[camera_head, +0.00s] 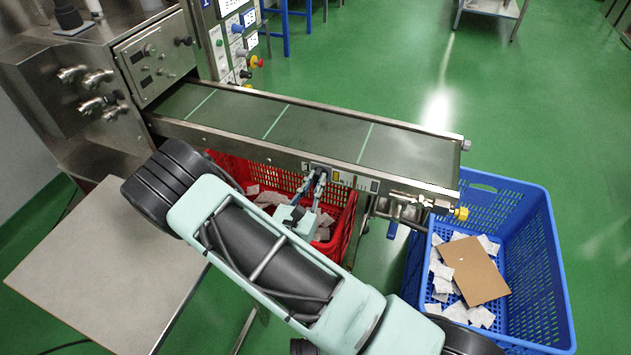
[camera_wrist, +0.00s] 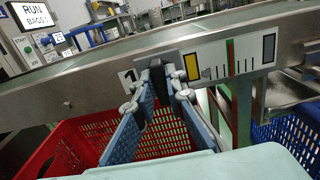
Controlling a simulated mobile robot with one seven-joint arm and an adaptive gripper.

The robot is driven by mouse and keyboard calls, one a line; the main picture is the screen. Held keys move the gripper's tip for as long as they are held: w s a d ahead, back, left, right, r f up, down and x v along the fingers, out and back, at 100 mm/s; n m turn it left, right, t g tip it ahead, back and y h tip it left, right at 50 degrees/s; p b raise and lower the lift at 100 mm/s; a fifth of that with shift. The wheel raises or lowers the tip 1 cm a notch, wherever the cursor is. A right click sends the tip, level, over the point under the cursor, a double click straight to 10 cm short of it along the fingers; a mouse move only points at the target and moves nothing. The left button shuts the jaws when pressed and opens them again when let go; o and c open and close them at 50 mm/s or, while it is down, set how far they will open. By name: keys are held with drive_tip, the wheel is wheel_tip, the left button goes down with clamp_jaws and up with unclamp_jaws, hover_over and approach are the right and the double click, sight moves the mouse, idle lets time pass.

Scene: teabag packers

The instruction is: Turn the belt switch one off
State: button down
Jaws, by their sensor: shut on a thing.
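The belt switch plate (camera_wrist: 212,60) is fixed to the side of the conveyor belt (camera_head: 300,128). In the wrist view my gripper (camera_wrist: 160,85) is shut on the dark switch between the "1" and the yellow mark. The fingertips hide most of the switch, so I cannot tell its exact angle.
A red crate (camera_head: 345,222) with white teabags stands below the belt. A blue crate (camera_head: 540,250) with teabags and a brown card stands at the belt's right end. A steel table (camera_head: 110,270) is at the left.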

idle(0.3)
drive_tip(key=n+p, duration=0.2)
drive_tip(key=n, duration=0.2)
drive_tip(key=shift+a+r, duration=0.1)
drive_tip(key=n+p, duration=0.2)
drive_tip(key=n, duration=0.2)
drive_tip(key=shift+a+n, duration=0.1)
drive_tip(key=shift+n, duration=0.2)
drive_tip(key=n, duration=0.1)
drive_tip(key=n+p, duration=0.1)
drive_tip(key=n, duration=0.2)
drive_tip(key=shift+f+p, duration=0.25)
drive_tip(key=shift+p, duration=0.15)
drive_tip(key=n, duration=0.5)
drive_tip(key=shift+w+f+p, duration=0.1)
drive_tip(key=shift+f+p, duration=0.05)
drive_tip(key=shift+p, duration=0.25)
drive_tip(key=shift+n, duration=0.3)
drive_tip(key=c, duration=2)
unclamp_jaws()
drive_tip(key=shift+o, duration=0.2)
drive_tip(key=shift+a, duration=0.1)
